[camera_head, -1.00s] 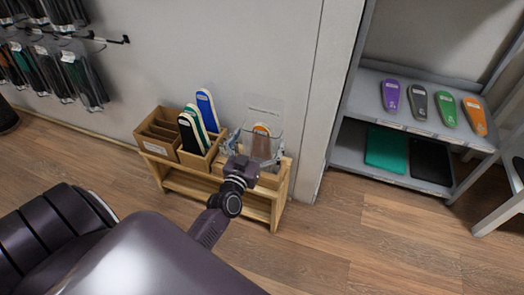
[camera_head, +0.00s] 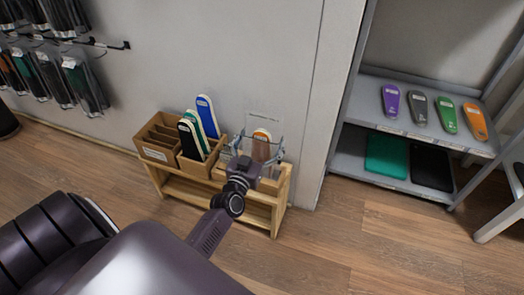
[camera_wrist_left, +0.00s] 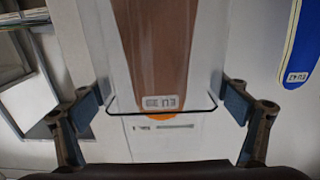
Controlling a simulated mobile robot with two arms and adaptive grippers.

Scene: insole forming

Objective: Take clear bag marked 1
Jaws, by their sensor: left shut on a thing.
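A clear bag (camera_head: 263,122) stands upright at the right end of the wooden stand, with a brown and orange insole (camera_head: 261,143) inside or behind it. My left gripper (camera_head: 258,155) is shut on the clear bag. In the left wrist view the bag (camera_wrist_left: 210,60) lies between both finger pads of the left gripper (camera_wrist_left: 160,108), and the brown insole with a small white label (camera_wrist_left: 161,102) shows through it. I cannot read a bag mark. It is unclear whether the bag is clear of the stand. My right gripper is not in view.
The low wooden stand (camera_head: 283,190) stands against the wall. Its cardboard boxes (camera_head: 157,152) hold blue, green and black insoles (camera_head: 207,115). A grey shelf (camera_head: 345,162) at right carries several coloured insoles. Packaged insoles (camera_head: 85,85) hang at left. The floor in front is clear.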

